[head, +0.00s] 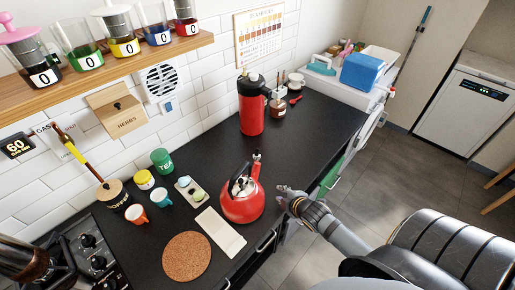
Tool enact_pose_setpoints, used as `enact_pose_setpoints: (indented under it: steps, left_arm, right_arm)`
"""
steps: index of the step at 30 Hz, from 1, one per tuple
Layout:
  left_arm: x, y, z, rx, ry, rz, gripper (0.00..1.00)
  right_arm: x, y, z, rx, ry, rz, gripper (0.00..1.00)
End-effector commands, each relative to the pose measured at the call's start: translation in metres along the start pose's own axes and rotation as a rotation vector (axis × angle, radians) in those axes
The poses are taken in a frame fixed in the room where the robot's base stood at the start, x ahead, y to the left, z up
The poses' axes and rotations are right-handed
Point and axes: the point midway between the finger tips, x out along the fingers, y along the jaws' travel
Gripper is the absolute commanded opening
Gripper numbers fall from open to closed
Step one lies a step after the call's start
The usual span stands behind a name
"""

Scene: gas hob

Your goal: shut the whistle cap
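A red kettle (241,206) stands upright on the black worktop, right of the middle of the picture's lower half. Its spout (256,170) points up and away from me, with a small dark whistle cap (257,155) at its tip. The cap is too small to tell how far open it stands. My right gripper (282,195) is just right of the kettle, near the worktop's front edge, apart from the cap. Its fingers are small and seen at an angle, so their opening is unclear. I cannot make out my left gripper.
A cork mat (187,258) and a pale rectangular board (220,233) lie left of the kettle. Small orange and blue cups (136,213) stand farther left, by the gas hob (92,262). A red flask (251,105) stands behind. The worktop between kettle and flask is clear.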

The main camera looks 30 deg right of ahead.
Motion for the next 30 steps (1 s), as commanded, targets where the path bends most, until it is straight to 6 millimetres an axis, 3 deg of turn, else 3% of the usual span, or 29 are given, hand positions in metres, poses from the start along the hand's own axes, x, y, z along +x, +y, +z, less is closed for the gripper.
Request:
enact_pose_setpoints:
  steps: [5, 9, 12, 16, 21, 26, 30]
  left_arm:
    - [-0.005, 0.0, 0.0, 0.0, -0.001, 0.0, 0.4]
    - [-0.008, 0.0, 0.0, 0.0, -0.002, 0.0, 0.4]
    - [-0.009, 0.0, 0.0, 0.0, -0.002, 0.0, 0.4]
    - [-0.01, 0.0, 0.0, 0.0, -0.003, 0.001, 0.4]
    - [-0.008, 0.0, 0.001, 0.0, -0.003, 0.001, 0.4]
    - [0.011, 0.001, 0.003, 0.0, -0.003, 0.001, 0.4]
    - [0.043, 0.004, 0.006, 0.0, -0.003, 0.001, 0.4]
  right_arm:
    - [0.0, 0.059, -0.005, -0.661, 0.182, 0.295, 0.27]
    - [-0.024, 0.1, -0.015, -1.192, 0.274, 0.615, 0.27]
    - [-0.042, 0.115, -0.021, -1.433, 0.295, 0.801, 0.27]
    - [-0.057, 0.124, -0.024, -1.58, 0.296, 0.935, 0.27]
    - [-0.059, 0.125, -0.026, -1.607, 0.294, 0.967, 0.27]
    - [-0.044, 0.127, -0.039, -1.604, 0.295, 0.972, 0.27]
    - [-0.022, 0.134, -0.06, -1.604, 0.293, 0.975, 0.27]
